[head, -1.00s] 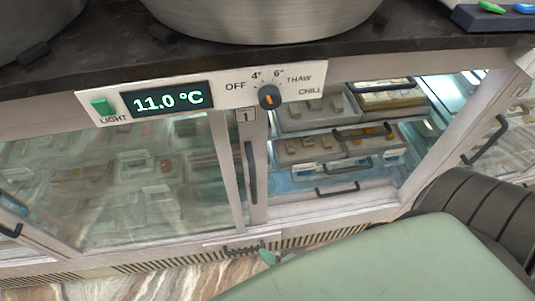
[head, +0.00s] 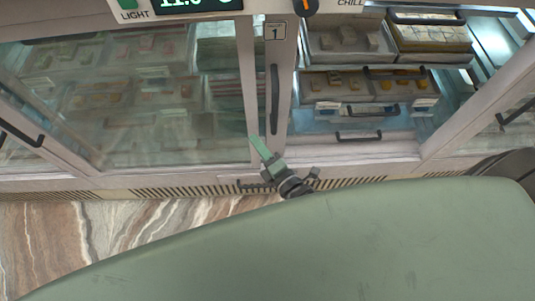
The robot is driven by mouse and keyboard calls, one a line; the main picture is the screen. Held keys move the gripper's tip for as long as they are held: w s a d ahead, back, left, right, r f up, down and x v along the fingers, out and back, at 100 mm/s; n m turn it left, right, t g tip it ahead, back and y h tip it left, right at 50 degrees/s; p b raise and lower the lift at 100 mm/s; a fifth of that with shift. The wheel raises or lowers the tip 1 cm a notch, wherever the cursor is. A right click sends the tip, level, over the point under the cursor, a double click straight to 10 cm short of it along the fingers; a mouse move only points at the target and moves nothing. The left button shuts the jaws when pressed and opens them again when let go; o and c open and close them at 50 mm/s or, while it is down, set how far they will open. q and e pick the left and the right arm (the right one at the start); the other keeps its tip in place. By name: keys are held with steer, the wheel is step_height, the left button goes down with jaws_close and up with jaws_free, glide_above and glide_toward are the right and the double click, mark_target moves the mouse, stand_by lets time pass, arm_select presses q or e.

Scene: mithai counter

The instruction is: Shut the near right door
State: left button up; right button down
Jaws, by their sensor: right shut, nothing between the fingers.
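The near doors are glass panes in pale frames on the front of the display counter. The right opening shows its trays clearly, without the haze of glass seen at left. The near right door appears slid left, its pale stile with a long dark upright handle (head: 274,86) at the opening's left edge; its pane cannot be told apart from the left glass. My right gripper (head: 259,147) is shut and empty, just below and slightly left of this handle, close to the lower frame. I cannot tell whether it touches the frame. My left gripper is not in view.
Trays of sweets (head: 346,42) with dark handles stand inside the opening. A control panel (head: 200,5) with a knob (head: 304,6) is above. A slanted stile and another dark handle (head: 517,110) are at right. Bare marbled floor (head: 110,235) lies at lower left.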

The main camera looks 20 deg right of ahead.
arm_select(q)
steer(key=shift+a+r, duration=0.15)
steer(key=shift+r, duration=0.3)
arm_select(e)
steer(key=shift+s+d+r, duration=0.15)
steer(key=shift+s+d, duration=0.05)
steer(key=shift+d, duration=0.75)
steer(key=shift+s+d+r, duration=0.1)
steer(key=shift+s+d, duration=0.05)
steer(key=shift+d, duration=0.8)
steer(key=shift+d, duration=0.1)
